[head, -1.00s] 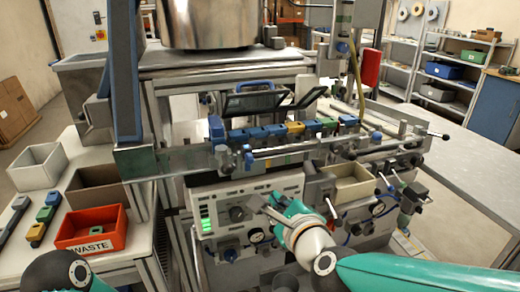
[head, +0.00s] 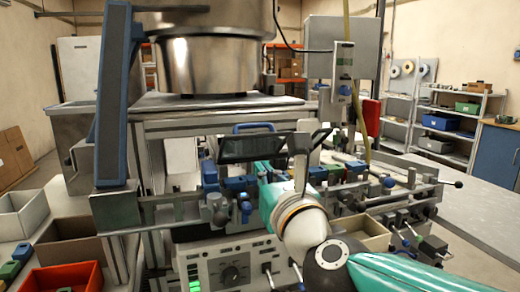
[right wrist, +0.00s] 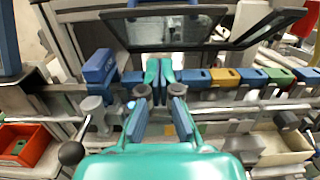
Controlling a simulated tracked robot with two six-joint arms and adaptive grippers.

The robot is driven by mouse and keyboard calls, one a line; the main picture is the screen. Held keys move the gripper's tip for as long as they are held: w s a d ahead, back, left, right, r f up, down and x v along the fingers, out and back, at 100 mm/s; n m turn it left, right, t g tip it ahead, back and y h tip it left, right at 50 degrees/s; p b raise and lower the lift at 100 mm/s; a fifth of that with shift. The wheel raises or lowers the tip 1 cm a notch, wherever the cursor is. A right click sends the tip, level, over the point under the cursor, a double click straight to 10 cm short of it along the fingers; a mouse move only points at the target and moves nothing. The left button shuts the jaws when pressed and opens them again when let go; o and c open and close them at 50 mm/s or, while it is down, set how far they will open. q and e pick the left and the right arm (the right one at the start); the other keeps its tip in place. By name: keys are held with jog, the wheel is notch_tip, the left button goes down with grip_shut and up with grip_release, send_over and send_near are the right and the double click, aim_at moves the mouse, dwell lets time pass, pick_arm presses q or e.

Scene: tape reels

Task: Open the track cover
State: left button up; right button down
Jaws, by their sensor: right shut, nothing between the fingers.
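The track cover (head: 250,148) is a dark, see-through framed panel with a blue handle (head: 254,127) on its top edge. It is tilted above the track, and its lower part shows in the right wrist view (right wrist: 165,28). Another dark panel (right wrist: 266,26) slants beside it on the right. My right gripper (head: 264,169) is shut and empty, in front of the track. In the right wrist view its teal fingertips (right wrist: 160,68) are together, just below the cover's lower edge; I cannot tell whether they touch it. My left gripper is out of view.
Several blue, yellow and green blocks (right wrist: 226,77) line the track. A blue clamp (right wrist: 98,66) and knobbed levers stand in front. A large metal bowl (head: 212,60) is above. A red bin (head: 68,277) is at lower left. The grey table (head: 480,205) at right is clear.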

aim_at(253, 144)
jog(key=w+r+p, duration=0.2)
jog(key=shift+a+r, duration=0.3)
jog(key=shift+r, duration=0.1)
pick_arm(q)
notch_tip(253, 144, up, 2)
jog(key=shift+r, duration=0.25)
pick_arm(e)
jog(key=shift+w+r, duration=0.1)
jog(key=shift+w, duration=0.15)
jog(key=shift+a, duration=0.1)
